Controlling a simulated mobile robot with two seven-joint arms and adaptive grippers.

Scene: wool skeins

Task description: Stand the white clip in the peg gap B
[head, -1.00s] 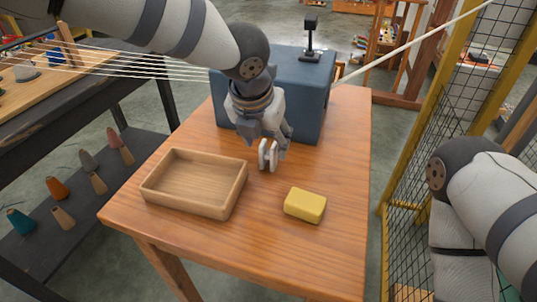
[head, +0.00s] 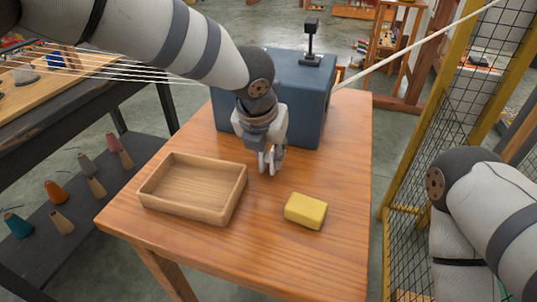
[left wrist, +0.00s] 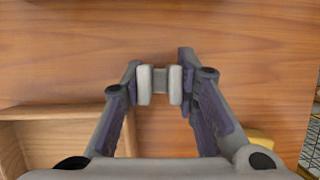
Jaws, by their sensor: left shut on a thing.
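My left gripper (head: 270,161) is over the wooden table, right of the tray and in front of the blue box. In the left wrist view its two fingers (left wrist: 160,86) end in pale pads and are closed on a small grey piece (left wrist: 160,79). I cannot tell whether this piece is the white clip; no other white clip shows clearly. I cannot make out a gap marked B. My right arm (head: 480,215) shows at the right edge, but its gripper is out of view.
A wooden tray (head: 190,212), empty inside, stands on the table's left side. A yellow block (head: 306,211) lies right of it. A blue box (head: 300,95) stands at the back. A dark bench (head: 60,130) with strings is at left; a yellow-framed mesh (head: 415,190) is at right.

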